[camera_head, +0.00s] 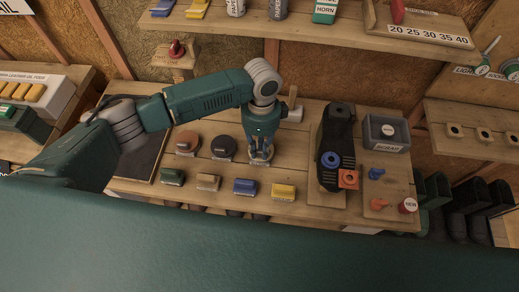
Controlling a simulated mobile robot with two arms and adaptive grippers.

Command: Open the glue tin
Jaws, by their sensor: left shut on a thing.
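My left arm comes in from the left and bends down over the workbench. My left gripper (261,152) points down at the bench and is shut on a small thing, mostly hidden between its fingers. I cannot tell whether this is the glue tin or its lid. To its left a dark round tin (223,145) and a brown round tin (187,141) rest on the bench, apart from the gripper. I cannot read their labels. My right gripper is not in view.
A row of small blocks, green (172,177), tan (208,182), blue (245,186) and yellow (283,192), lies along the bench's front. A black tool stand (335,135) and a grey bin (386,133) stand to the right. A shelf (320,36) runs above.

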